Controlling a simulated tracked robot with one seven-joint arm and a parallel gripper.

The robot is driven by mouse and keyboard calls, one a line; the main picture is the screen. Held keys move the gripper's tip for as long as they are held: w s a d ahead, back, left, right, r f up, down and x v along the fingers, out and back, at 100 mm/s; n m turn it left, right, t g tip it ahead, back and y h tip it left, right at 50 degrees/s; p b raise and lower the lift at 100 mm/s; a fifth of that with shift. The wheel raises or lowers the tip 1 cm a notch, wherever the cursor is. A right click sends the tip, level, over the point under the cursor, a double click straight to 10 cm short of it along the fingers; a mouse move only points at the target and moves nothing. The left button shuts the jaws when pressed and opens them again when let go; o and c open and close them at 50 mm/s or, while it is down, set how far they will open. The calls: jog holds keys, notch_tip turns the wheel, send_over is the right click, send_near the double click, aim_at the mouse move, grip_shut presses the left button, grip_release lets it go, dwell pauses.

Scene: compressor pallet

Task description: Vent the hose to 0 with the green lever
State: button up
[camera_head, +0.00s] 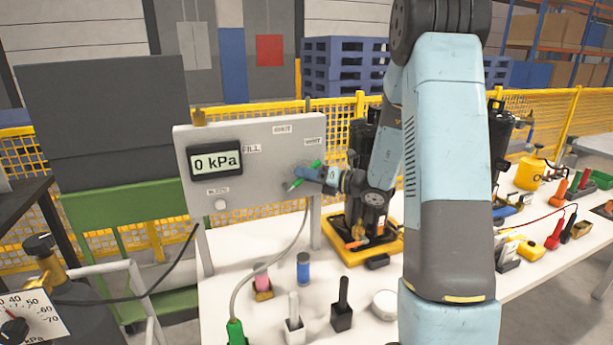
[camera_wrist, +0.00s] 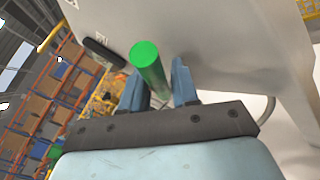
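A grey panel (camera_head: 245,185) carries a display (camera_head: 216,162) that reads 0 kPa. The green lever (camera_head: 296,183) is at the panel's right side, with its lower left end and a bit of its top showing around my gripper (camera_head: 314,174). In the wrist view, the green lever (camera_wrist: 150,68) stands between the two fingers of my gripper (camera_wrist: 160,82). A gap shows between lever and right finger, so the gripper looks open around it. Whether the left finger touches it is unclear. A grey hose (camera_head: 270,258) runs from the panel down to a green fitting (camera_head: 236,331).
On the table below stand a blue cylinder (camera_head: 303,268), a black block (camera_head: 342,310) and a white block (camera_head: 294,318). A yellow tray (camera_head: 352,254) lies right of the panel. A dial gauge (camera_head: 28,315) is at the lower left.

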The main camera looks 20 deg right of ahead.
jog(key=shift+c, duration=0.3)
grip_shut()
